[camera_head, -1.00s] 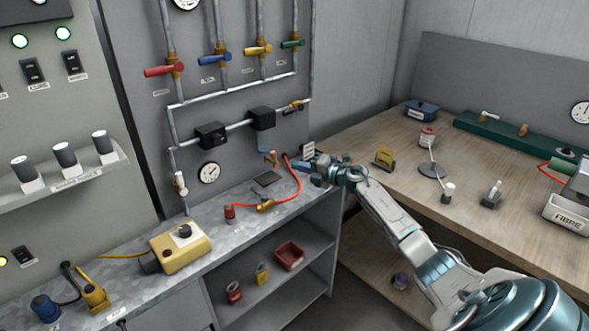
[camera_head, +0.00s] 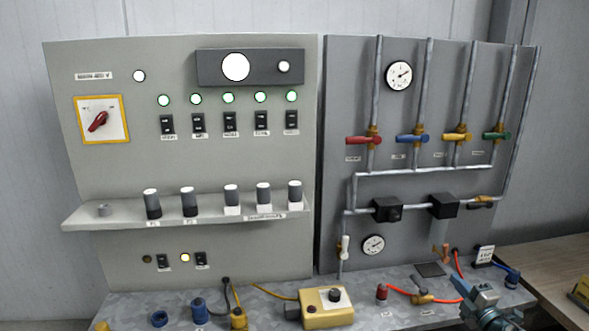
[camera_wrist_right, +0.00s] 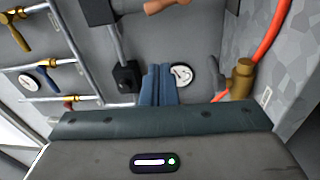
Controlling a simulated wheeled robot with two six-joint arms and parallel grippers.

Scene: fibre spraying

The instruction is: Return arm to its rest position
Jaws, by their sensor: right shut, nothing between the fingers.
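My right gripper (camera_head: 466,289) is at the lower right of the head view, over the metal bench in front of the pipe panel. In the right wrist view its two blue fingers (camera_wrist_right: 159,86) lie together, shut with nothing between them. Behind the fingers, the wrist view shows a small gauge (camera_wrist_right: 182,75), a black block (camera_wrist_right: 127,76) and a brass fitting (camera_wrist_right: 241,76) near an orange hose (camera_wrist_right: 271,38). My left gripper is in neither view.
The metal bench (camera_head: 262,312) holds a yellow box (camera_head: 327,307), a red hose (camera_head: 398,291) and small fittings close to my right gripper. The pipe panel (camera_head: 420,85) has coloured valves; the switch panel (camera_head: 150,230) stands left. A wooden table (camera_head: 550,262) is at right.

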